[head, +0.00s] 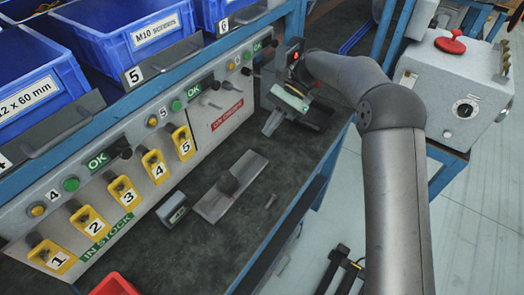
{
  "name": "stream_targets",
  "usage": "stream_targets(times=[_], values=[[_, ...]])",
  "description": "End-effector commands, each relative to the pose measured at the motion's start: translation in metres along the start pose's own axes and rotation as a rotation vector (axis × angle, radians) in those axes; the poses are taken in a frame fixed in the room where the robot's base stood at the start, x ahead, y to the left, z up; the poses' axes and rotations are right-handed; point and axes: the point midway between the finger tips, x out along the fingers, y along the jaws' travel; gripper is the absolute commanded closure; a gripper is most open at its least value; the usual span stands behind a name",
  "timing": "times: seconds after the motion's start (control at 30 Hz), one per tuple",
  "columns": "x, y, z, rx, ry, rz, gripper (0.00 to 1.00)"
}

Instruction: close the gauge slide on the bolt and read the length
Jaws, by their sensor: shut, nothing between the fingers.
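The panel along the bench's left carries yellow numbered holders (154,166), buttons and OK signs. Blue bins (120,35) stand above it. A red container (113,284) is at the near edge. A grey control box with a red knob (455,90) stands at right.

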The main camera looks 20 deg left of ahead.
Motion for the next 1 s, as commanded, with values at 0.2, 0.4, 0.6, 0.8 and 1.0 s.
stream_targets(times=[0.2,0.4,0.6,0.8,1.0], values=[[0.036,0.001,0.003,-0.003,0.001,0.005,1.0],[0.079,0.001,0.003,-0.004,0.002,0.004,1.0],[0.108,0.001,0.017,-0.006,0.006,0.002,1.0],[0.121,0.001,0.027,-0.006,0.006,0.002,1.0],[0.123,0.001,0.028,-0.005,0.006,0.001,1.0]])
